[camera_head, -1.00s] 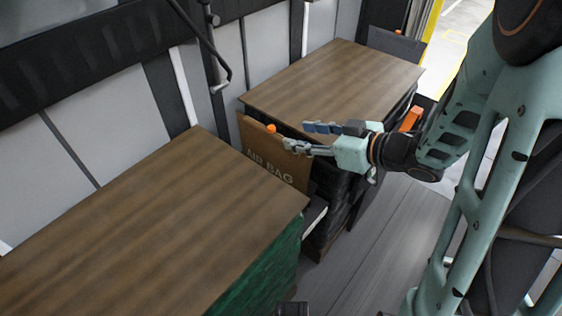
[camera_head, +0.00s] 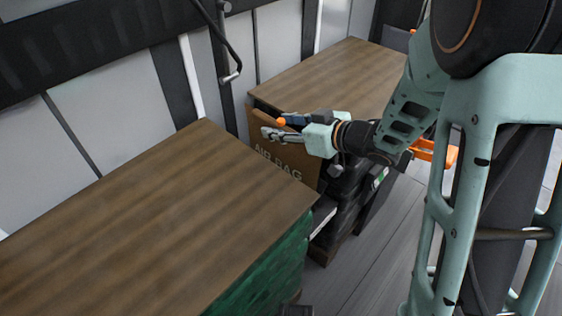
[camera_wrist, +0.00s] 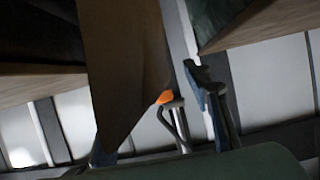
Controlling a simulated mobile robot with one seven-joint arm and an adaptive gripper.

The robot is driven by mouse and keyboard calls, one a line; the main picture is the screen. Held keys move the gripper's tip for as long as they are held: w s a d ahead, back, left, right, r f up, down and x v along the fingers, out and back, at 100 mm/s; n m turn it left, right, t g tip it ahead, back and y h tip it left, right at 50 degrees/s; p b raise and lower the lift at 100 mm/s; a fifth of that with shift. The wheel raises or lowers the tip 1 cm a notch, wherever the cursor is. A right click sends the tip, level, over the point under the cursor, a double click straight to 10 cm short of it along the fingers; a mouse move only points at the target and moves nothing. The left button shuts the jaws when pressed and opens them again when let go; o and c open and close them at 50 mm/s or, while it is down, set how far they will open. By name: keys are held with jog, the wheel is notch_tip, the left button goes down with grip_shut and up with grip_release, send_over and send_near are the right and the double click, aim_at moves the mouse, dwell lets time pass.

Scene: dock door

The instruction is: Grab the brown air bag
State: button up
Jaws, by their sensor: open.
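The brown air bag (camera_head: 284,160), with "AIR BAG" printed on it, stands upright in the gap between two wood-topped loads. An orange valve (camera_head: 281,122) shows at its upper edge, and also in the wrist view (camera_wrist: 165,97). My gripper (camera_head: 280,127) is open at the bag's upper edge, close to the valve, and hides part of the bag. In the wrist view the bag (camera_wrist: 125,60) and valve lie between my two fingers, one on either side. I cannot tell whether either finger touches the bag.
The near load (camera_head: 130,215) has a brown wooden top and green wrapped sides. The far load (camera_head: 335,75) has a similar top and dark sides. A pale panelled wall (camera_head: 105,100) with a hanging dark bar runs behind. Grey floor (camera_head: 380,245) is open at the right.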

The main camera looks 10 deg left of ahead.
grip_shut()
dwell(0.5)
